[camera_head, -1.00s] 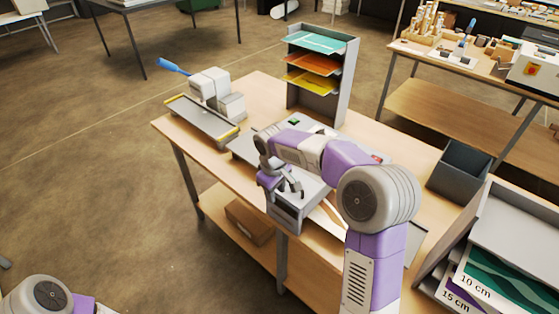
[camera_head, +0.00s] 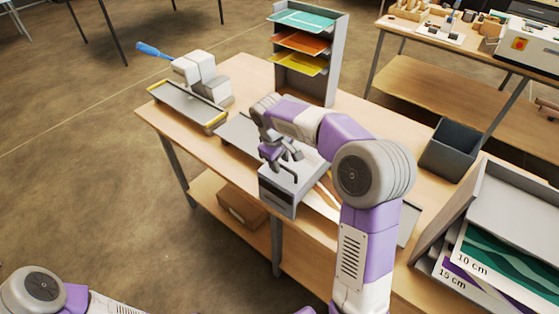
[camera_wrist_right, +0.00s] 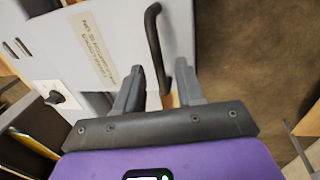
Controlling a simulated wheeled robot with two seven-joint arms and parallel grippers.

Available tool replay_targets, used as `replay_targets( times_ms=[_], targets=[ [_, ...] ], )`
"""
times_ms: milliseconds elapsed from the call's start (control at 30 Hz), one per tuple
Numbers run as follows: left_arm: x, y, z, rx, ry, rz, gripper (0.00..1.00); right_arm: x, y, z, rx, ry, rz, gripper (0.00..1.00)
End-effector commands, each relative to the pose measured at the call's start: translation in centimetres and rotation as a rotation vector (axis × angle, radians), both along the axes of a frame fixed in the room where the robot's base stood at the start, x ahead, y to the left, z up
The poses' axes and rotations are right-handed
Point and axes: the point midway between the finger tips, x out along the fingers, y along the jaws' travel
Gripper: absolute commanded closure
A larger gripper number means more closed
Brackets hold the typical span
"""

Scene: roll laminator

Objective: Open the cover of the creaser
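The creaser is a grey box-shaped machine (camera_head: 293,188) near the front edge of the wooden table, partly hidden by my right arm. In the right wrist view its light grey cover (camera_wrist_right: 60,45) carries a printed label and a dark bar handle (camera_wrist_right: 154,40). My right gripper (camera_wrist_right: 160,72) is open, with its two fingers apart and the near end of the handle showing between them. I cannot tell whether the fingers touch it. In the head view the right gripper (camera_head: 284,155) is just over the creaser. My left gripper is out of view; only part of the left arm shows bottom left.
A grey tray device with yellow ends (camera_head: 188,106) stands on the left, beside a white-grey block machine (camera_head: 203,78). A paper rack (camera_head: 325,70) stands behind. A dark bin (camera_head: 455,148) and a paper shelf (camera_head: 510,205) are on the right.

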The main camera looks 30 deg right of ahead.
Motion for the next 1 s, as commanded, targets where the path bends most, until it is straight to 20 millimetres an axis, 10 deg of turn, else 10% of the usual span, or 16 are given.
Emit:
replay_targets(
  times_ms=[167, 400, 1000],
  targets=[
    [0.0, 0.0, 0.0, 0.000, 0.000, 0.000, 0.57, 0.0, 0.0, 0.0, 0.000, 0.000, 0.000, 0.65],
    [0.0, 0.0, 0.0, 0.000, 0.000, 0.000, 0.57, 0.0, 0.0, 0.0, 0.000, 0.000, 0.000, 1.00],
    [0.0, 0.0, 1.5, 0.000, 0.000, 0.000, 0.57, -0.4, -0.3, 1.2, 0.035, 0.015, -0.001, 1.00]
  ],
)
